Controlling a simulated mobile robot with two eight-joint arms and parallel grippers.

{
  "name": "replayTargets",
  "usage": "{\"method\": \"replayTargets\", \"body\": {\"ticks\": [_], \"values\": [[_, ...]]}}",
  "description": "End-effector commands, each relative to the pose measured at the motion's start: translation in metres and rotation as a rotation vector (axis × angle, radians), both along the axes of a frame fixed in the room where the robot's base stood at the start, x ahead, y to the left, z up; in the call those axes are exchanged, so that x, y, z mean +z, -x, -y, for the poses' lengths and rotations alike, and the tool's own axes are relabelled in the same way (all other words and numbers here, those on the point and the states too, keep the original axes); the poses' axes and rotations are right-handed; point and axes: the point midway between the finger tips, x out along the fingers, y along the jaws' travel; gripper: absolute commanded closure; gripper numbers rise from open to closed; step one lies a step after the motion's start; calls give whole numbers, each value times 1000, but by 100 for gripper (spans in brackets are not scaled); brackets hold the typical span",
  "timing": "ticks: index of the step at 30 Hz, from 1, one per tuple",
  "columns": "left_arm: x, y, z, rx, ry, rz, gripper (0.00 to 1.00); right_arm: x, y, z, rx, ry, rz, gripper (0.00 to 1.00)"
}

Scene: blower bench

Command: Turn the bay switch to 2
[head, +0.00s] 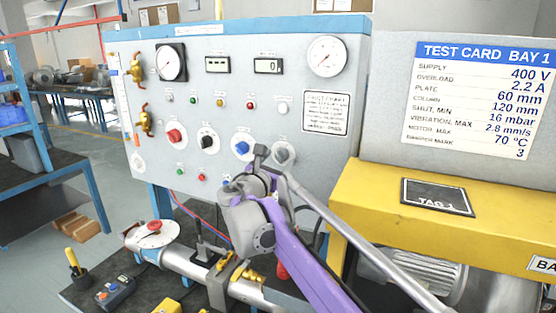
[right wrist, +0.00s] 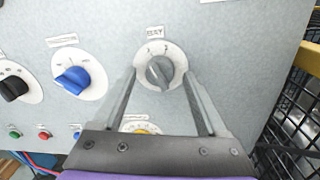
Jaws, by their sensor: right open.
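The bay switch is a grey knob on a pale round plate on the panel front. It shows in the head view (head: 284,153) and the right wrist view (right wrist: 160,72), under a small label. Its ridge stands roughly upright with a slight tilt; I cannot tell which number it points to. My right gripper (head: 272,162) is in front of the panel at this knob. In the right wrist view its open fingers (right wrist: 160,78) reach toward the panel on the left and right of the knob, with gaps showing. My left gripper is not in view.
The panel (head: 220,115) also bears gauges, lamps and buttons. A yellow frame (head: 385,195) with a motor stands at the right.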

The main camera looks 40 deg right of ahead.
Motion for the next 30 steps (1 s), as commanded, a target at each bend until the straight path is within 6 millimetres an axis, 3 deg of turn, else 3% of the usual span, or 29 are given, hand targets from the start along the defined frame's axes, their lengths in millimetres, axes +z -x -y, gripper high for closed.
{"method": "replayTargets", "body": {"ticks": [8,20,30], "values": [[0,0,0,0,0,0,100,0,-1,1,0,0,0,27],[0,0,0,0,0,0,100,0,-1,1,0,0,0,99],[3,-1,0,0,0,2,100,0,-1,1,1,-15,28,100]]}}
